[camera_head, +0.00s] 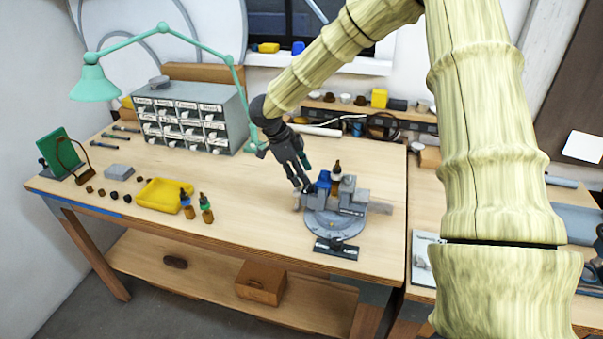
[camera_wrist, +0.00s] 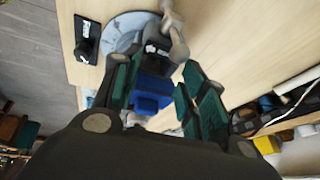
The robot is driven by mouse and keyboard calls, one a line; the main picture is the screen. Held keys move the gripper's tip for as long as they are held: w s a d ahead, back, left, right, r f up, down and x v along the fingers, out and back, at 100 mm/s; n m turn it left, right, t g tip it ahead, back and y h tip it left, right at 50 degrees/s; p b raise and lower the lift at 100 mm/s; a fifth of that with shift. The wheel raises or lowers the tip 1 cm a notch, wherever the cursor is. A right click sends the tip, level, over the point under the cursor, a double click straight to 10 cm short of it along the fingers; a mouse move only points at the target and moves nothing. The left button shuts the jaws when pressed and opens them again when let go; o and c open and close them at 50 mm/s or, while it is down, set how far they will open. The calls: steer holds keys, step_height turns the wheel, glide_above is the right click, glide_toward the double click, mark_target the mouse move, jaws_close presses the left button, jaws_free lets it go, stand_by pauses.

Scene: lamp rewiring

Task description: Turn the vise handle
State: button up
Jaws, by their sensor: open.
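The grey vise (camera_head: 335,218) stands on its round base near the front right of the workbench. A pale grey bar with rounded ends, which looks like the vise handle (camera_wrist: 177,38), shows at the top of the wrist view; in the head view its end (camera_head: 296,202) shows at the vise's left side. My gripper (camera_head: 304,188) is above and beside the vise's left end, fingers pointing down. In the wrist view my gripper (camera_wrist: 158,78) has its two green-padded fingers apart, with the handle beyond the tips. I cannot tell whether they touch it. A blue part (camera_wrist: 152,92) shows between the fingers.
A black label plate (camera_head: 336,248) lies in front of the vise. Small bottles (camera_head: 206,208) and a yellow tray (camera_head: 160,195) sit to the left. A drawer cabinet (camera_head: 195,118) and green lamp (camera_head: 93,83) stand behind. The bench between tray and vise is mostly clear.

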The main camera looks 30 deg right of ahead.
mark_target(298, 193)
steer(key=w+f, duration=0.2)
steer(key=f, duration=0.1)
steer(key=w+f, duration=0.1)
steer(key=shift+w+d+f, duration=0.25)
steer(key=shift+w+d, duration=0.05)
steer(key=shift+w, duration=0.05)
steer(key=shift+s+r, duration=0.25)
steer(key=shift+s, duration=0.25)
steer(key=shift+s+r, duration=0.25)
steer(key=shift+s, duration=0.2)
steer(key=shift+c, duration=0.6)
steer(key=shift+s+r, duration=0.25)
steer(key=shift+s, duration=0.05)
steer(key=c, duration=0.3)
steer(key=shift+w+f, duration=0.1)
steer(key=c, duration=0.4)
steer(key=shift+w+f, duration=0.35)
steer(key=shift+w, duration=0.15)
jaws_close()
steer(key=shift+s, duration=0.1)
